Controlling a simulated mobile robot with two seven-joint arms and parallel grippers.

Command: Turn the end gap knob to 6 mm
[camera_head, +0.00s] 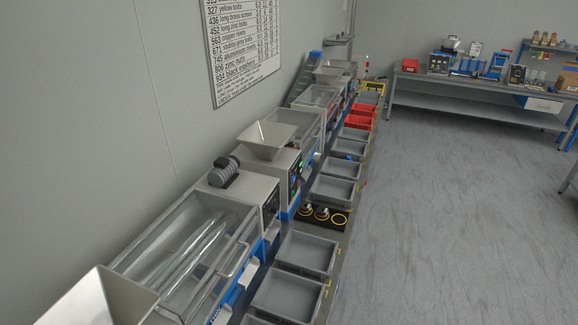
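No gripper of mine is in view. A roller machine (240,272) with long shiny rollers (195,262) under a clear cover stands along the wall at the lower left. A dark control panel (270,207) sits at its far end, and another panel (295,178) with a small green light is on the machine behind it. Small controls on these panels are too small to read. I cannot tell which is the end gap knob, nor any setting in millimetres.
Grey bins (308,251) and red bins (357,122) line the machines' right side. A black mat (330,226) with yellow rings lies among them. A steel hopper (268,138) and a grey motor (223,170) sit on top. The grey floor (440,220) to the right is clear, up to a workbench (470,110).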

